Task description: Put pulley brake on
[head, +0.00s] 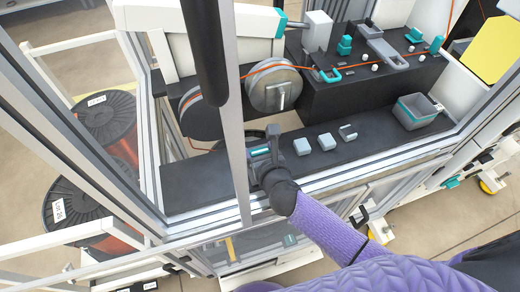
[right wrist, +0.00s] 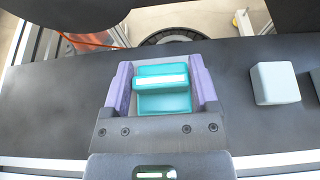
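A teal piece with a raised pale-striped bar, which looks like the pulley brake (right wrist: 163,101), is between the two purple fingers of my right gripper (right wrist: 164,88) in the right wrist view. The fingers stand close on both sides of it; I cannot tell whether they press on it. In the head view my right gripper (head: 262,150) is low over the dark shelf (head: 195,182), with the teal piece (head: 260,151) showing there. The grey pulley (head: 262,92) is above and beyond the gripper, with an orange wire (head: 310,68) running past it. My left gripper is not in view.
Grey blocks (head: 326,141) lie on the shelf right of my gripper; one shows in the right wrist view (right wrist: 274,83). A grey bin (head: 415,112) stands farther right. A frame post (head: 232,120) rises close left of the gripper. Wire spools (head: 104,118) stand at left.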

